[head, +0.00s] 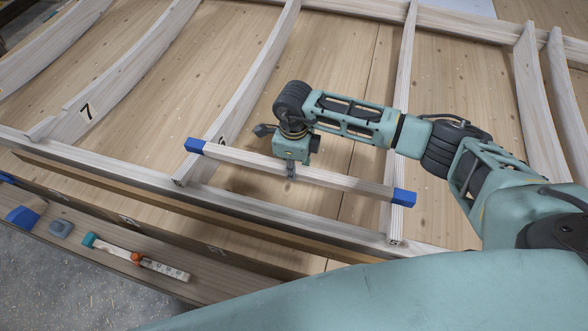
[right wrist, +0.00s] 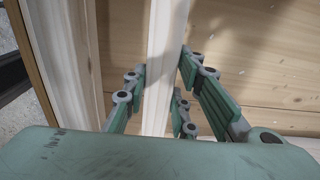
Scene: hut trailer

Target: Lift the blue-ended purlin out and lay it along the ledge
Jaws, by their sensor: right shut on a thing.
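The blue-ended purlin (head: 348,183) is a long pale bar with a blue left end (head: 195,146) and a blue right end (head: 404,197). It lies across the frame's ribs in the head view, or just above them; I cannot tell if it touches them. My right gripper (head: 291,172) is shut on it near its middle. In the right wrist view the purlin (right wrist: 165,55) runs between the fingers (right wrist: 160,95). A wooden ledge (head: 215,278) runs along the front edge, below the frame. My left gripper is not in view.
Pale curved ribs (head: 250,85) cross the plank surface (head: 340,50) behind the purlin. The ledge's right part looks bare.

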